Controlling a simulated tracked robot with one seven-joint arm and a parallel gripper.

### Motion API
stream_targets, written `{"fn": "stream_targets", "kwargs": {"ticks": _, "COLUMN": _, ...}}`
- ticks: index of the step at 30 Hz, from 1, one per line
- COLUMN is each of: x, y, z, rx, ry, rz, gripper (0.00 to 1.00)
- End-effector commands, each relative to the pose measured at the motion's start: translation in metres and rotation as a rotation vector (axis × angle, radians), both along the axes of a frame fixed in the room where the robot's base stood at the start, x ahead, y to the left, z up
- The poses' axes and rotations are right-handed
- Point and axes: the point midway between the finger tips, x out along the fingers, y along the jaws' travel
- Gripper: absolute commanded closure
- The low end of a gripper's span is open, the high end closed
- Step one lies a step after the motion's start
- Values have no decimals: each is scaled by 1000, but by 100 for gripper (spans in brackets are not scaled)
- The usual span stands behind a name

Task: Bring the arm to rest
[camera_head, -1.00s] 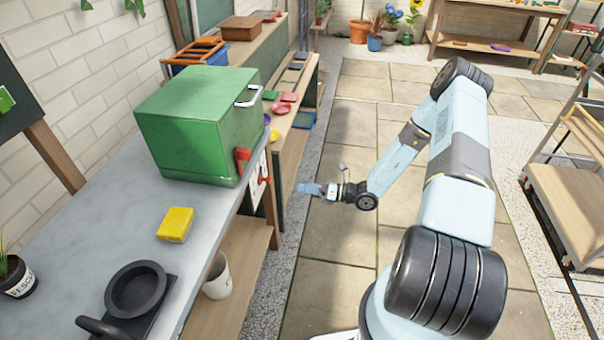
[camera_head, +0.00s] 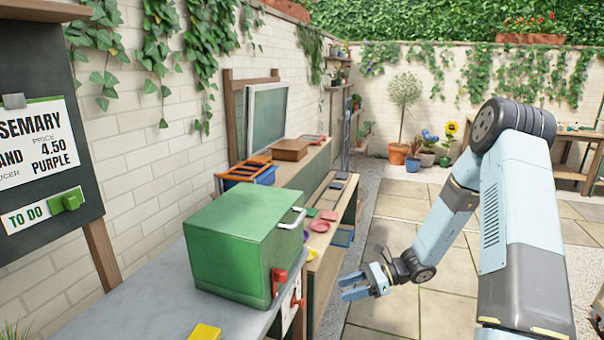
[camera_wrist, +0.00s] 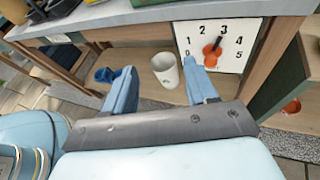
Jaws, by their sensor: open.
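My gripper (camera_head: 354,287) hangs in free air to the right of the grey bench in the head view. Its two light-blue fingers are apart with nothing between them. My arm is bent at the elbow, with the forearm sloping down to the left. In the wrist view my gripper (camera_wrist: 162,92) points towards the bench's front, its fingers open and empty. A white dial board (camera_wrist: 217,45) with numbers and a red pointer is beyond the right finger. The pointer's exact reading is hard to tell.
A green box (camera_head: 240,245) with a white handle stands on the grey bench (camera_head: 150,300), beside a yellow block (camera_head: 205,332). A white cup (camera_wrist: 165,70) and a blue object (camera_wrist: 108,74) sit on the lower shelf. Open paving (camera_head: 440,310) lies around my gripper.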

Motion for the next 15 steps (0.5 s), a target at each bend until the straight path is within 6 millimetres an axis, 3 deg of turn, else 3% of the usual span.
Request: {"fn": "stream_targets", "kwargs": {"ticks": 15, "x": -43, "y": -11, "z": 104, "rx": -288, "ry": -373, "rz": 340, "gripper": 43}}
